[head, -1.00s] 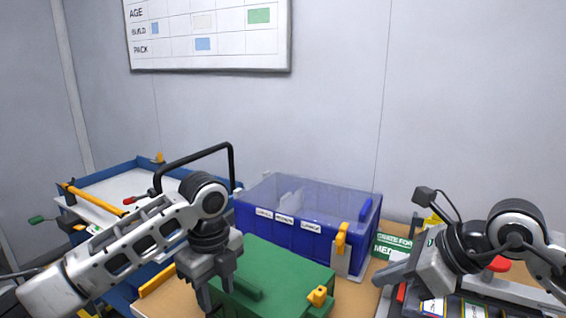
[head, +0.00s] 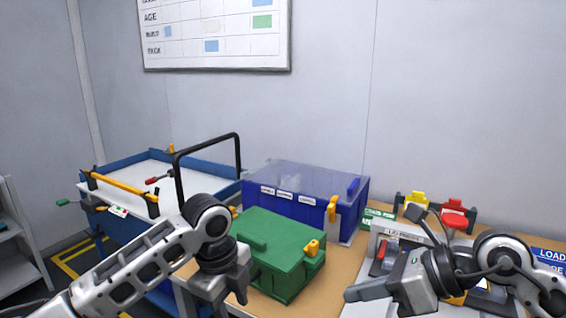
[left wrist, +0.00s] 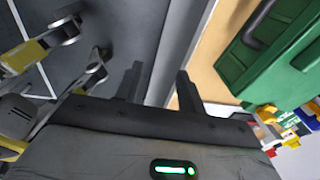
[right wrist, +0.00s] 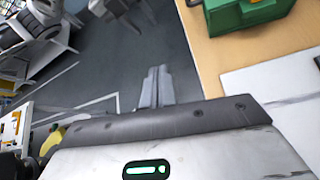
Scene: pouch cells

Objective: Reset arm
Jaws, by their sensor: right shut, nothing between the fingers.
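My left gripper (head: 222,298) hangs in front of the green box at the table's front edge. In the left wrist view its two fingers (left wrist: 158,88) stand apart with nothing between them, so it is open and empty. My right gripper (head: 368,290) is at the right, over the front of the table, pointing left. In the right wrist view its fingers (right wrist: 155,88) are together with nothing between them. Neither gripper touches an object that I can see.
A green box (head: 275,240) with yellow latches and a blue bin (head: 300,208) with a clear lid stand on the wooden table (head: 345,268). A blue cart (head: 150,172) with a black handle stands left. Red and yellow fixtures (head: 455,220) stand at the back right.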

